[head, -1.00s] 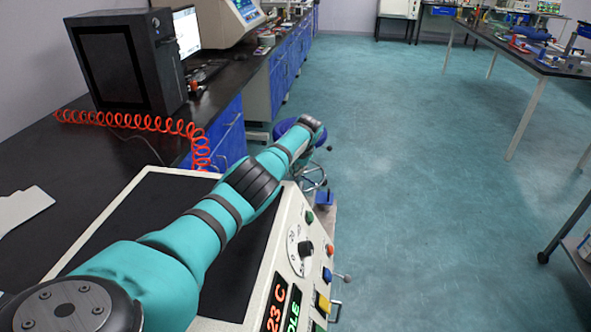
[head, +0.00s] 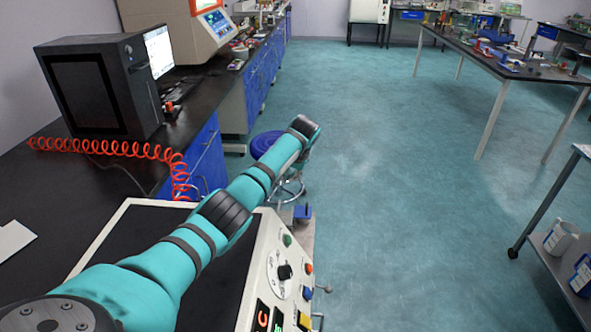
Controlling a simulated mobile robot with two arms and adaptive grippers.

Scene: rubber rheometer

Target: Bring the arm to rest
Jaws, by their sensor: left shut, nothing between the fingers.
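My left arm reaches in from the lower left across the cream rheometer (head: 122,212) with its black top. The arm slants up and to the right, and its far end stands out over the floor near the blue stool. My left gripper (head: 306,130) is at that dark far end, shut, with nothing seen held. Its fingers are hard to make out behind the wrist. My right gripper is not in view.
A black computer case (head: 90,85) and a coiled red hose (head: 110,148) lie on the dark bench at left. A blue stool (head: 266,143) stands past the rheometer. A cart (head: 555,235) is at right. The teal floor (head: 400,180) between is clear.

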